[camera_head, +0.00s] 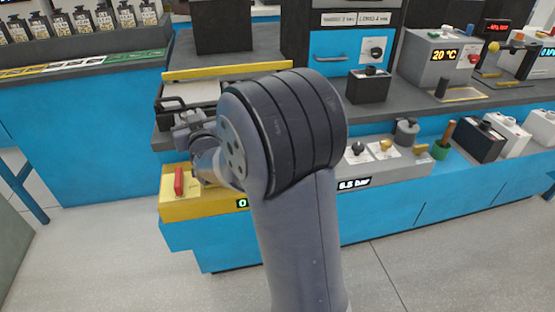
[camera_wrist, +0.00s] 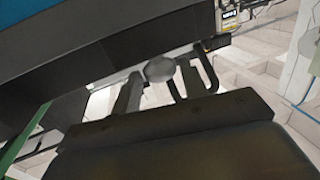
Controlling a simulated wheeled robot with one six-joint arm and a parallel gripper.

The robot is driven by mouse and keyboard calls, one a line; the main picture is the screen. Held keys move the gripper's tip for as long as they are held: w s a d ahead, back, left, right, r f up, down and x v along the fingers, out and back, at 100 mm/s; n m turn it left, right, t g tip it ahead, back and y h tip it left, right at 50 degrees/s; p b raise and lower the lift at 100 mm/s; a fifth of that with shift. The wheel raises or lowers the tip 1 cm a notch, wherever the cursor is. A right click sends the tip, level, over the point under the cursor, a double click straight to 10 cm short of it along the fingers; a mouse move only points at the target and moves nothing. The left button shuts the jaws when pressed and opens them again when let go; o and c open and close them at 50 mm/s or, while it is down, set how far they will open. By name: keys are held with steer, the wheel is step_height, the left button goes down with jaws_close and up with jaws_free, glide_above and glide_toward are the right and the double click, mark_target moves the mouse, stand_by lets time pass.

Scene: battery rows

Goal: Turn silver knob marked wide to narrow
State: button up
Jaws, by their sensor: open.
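In the wrist view a rounded grey knob (camera_wrist: 160,69) stands out from a pale strip under a dark machine edge. It looks like the silver knob, but I cannot read any marking. My gripper (camera_wrist: 158,80) is open, with one finger on each side of the knob; I cannot tell whether either finger touches it. In the head view my thick arm covers the middle of the bench. My wrist is over the bench's left end, and the fingers and this knob cannot be made out there.
A yellow panel with a red lever (camera_head: 179,182) is below my wrist. Right of my arm are a black knob (camera_head: 358,148) and a gold knob (camera_head: 386,146) on white plates. A black box (camera_head: 369,85) and a grey 20 °C unit (camera_head: 428,58) stand behind. The floor in front is clear.

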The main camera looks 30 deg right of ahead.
steer(key=shift+d+r+n+y+p, duration=0.1)
steer(key=shift+n+y+p, duration=0.25)
steer(key=shift+y+p, duration=0.3)
steer(key=shift+d+r+n+y+p, duration=0.1)
steer(key=shift+n+y+p, duration=0.3)
steer(key=shift+p, duration=0.35)
